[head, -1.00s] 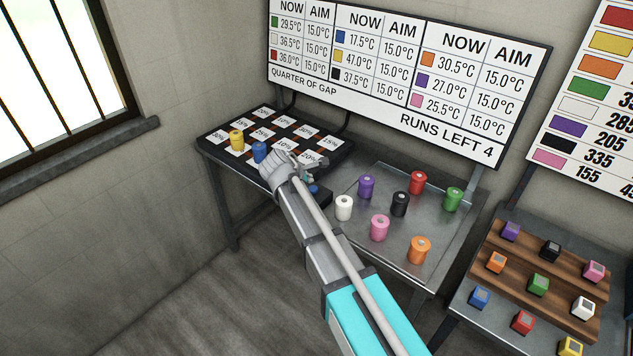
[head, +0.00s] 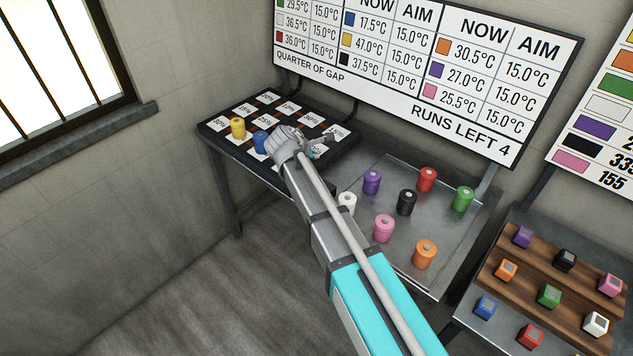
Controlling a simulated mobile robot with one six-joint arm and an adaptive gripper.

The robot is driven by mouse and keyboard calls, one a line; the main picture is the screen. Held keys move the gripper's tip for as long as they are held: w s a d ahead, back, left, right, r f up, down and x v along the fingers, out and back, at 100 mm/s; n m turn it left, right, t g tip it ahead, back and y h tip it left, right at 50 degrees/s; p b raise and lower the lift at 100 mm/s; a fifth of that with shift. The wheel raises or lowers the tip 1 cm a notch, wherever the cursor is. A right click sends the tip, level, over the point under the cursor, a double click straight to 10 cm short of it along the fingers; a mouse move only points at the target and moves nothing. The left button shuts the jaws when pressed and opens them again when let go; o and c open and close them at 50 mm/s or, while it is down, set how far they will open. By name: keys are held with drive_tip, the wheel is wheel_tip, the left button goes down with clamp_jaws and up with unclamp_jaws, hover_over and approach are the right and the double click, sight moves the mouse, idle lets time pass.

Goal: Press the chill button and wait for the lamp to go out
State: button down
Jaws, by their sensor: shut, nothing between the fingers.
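My gripper (head: 319,148) is shut and empty, above the right part of the black checkered board (head: 205,127) with percent labels. A yellow canister (head: 238,128) and a blue canister (head: 261,142) stand on the board, left of my gripper. The chill button and its lamp cannot be made out; my arm covers the board's front right area. The wall display (head: 400,100) lists NOW and AIM temperatures and reads RUNS LEFT 4.
A metal tray table (head: 455,235) right of my arm holds several canisters, including purple (head: 371,181), black (head: 406,202) and orange (head: 425,254). A wooden stepped rack (head: 515,270) with coloured cubes stands at right. Floor is clear at lower left.

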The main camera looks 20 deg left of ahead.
drive_tip(key=shift+f, duration=0.15)
wheel_tip(320, 180, down, 8)
drive_tip(key=b, duration=0.8)
drive_tip(key=shift+f+b, duration=0.25)
drive_tip(key=shift+b, duration=0.15)
drive_tip(key=shift+f+b, duration=0.9)
idle(2.4)
drive_tip(key=shift+r, duration=0.2)
drive_tip(key=shift+r+p, duration=0.75)
drive_tip(key=shift+p, duration=0.2)
drive_tip(key=shift+r+p, duration=2.5)
